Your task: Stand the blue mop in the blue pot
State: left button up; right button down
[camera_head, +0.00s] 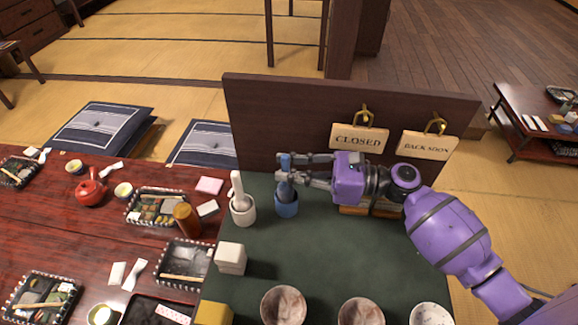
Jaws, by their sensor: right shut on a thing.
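The blue mop (285,164) is upright, with its top between the fingers of my right gripper (281,168). The right gripper reaches in from the right and is shut on the mop. The blue pot (287,208) stands on the dark green table top, directly below the gripper. The mop's lower part is at the pot's mouth and looks to be inside it; whether it touches the bottom is hidden. My left gripper is not in view.
A white pot (243,212) with a white mop stands close left of the blue pot. A dark panel with hanging signs (359,137) rises behind. A white box (230,258) and several bowls (284,305) stand nearer. The green top (330,250) is clear in the middle.

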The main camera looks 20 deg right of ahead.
jog(key=shift+f, duration=0.15)
jog(key=c, duration=1.7)
grip_release()
jog(key=v, duration=1.2)
